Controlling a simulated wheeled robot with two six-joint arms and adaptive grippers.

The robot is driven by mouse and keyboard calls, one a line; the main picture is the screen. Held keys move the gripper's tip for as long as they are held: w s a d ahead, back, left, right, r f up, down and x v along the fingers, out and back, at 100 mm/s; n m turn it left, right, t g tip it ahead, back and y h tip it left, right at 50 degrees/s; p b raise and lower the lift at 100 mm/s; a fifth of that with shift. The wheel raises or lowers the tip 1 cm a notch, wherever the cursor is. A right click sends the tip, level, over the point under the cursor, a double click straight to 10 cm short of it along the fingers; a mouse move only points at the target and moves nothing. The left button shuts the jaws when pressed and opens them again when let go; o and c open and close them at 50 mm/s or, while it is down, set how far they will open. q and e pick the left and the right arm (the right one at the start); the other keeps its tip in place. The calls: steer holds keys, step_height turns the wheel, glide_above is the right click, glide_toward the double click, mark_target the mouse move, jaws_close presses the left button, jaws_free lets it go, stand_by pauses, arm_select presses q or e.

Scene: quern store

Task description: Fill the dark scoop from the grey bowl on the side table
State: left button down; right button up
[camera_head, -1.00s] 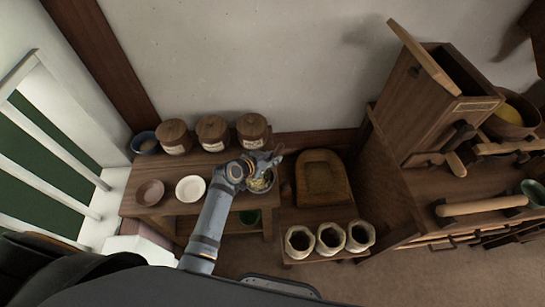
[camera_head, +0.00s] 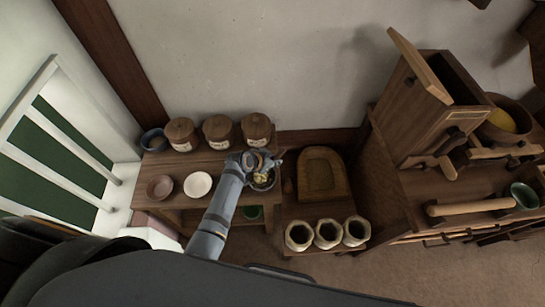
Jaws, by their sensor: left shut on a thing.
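The grey bowl (camera_head: 265,187) stands at the right end of the wooden side table (camera_head: 225,170), partly hidden by my left gripper. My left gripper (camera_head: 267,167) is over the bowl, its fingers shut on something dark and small. This appears to be the dark scoop, but the gripper hides most of it. Some yellowish stuff shows in the bowl by the fingers. I cannot tell whether the scoop touches it or holds any. My right gripper is not in view.
Three lidded wooden jars (camera_head: 218,132) and a blue bowl (camera_head: 153,142) line the table's back. A brown bowl (camera_head: 160,188) and a white bowl (camera_head: 198,185) stand in front. To the right are a wooden tray (camera_head: 338,163), three open sacks (camera_head: 328,234) and a lidded wooden chest (camera_head: 427,105).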

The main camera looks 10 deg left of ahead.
arm_select(q)
steer(key=shift+w+d+r+g+y+p, duration=0.2)
steer(key=shift+w+r+g+y+p, duration=0.15)
steer(key=shift+p, duration=0.35)
steer(key=shift+w+g+y+p, duration=0.15)
steer(key=shift+g+y+p, duration=0.2)
steer(key=shift+g+p, duration=0.6)
steer(key=shift+r+p, duration=0.15)
steer(key=shift+p, duration=0.4)
steer(key=shift+g+y, duration=0.4)
step_height(320, 180, up, 4)
steer(key=p, duration=0.5)
steer(key=shift+r, duration=0.25)
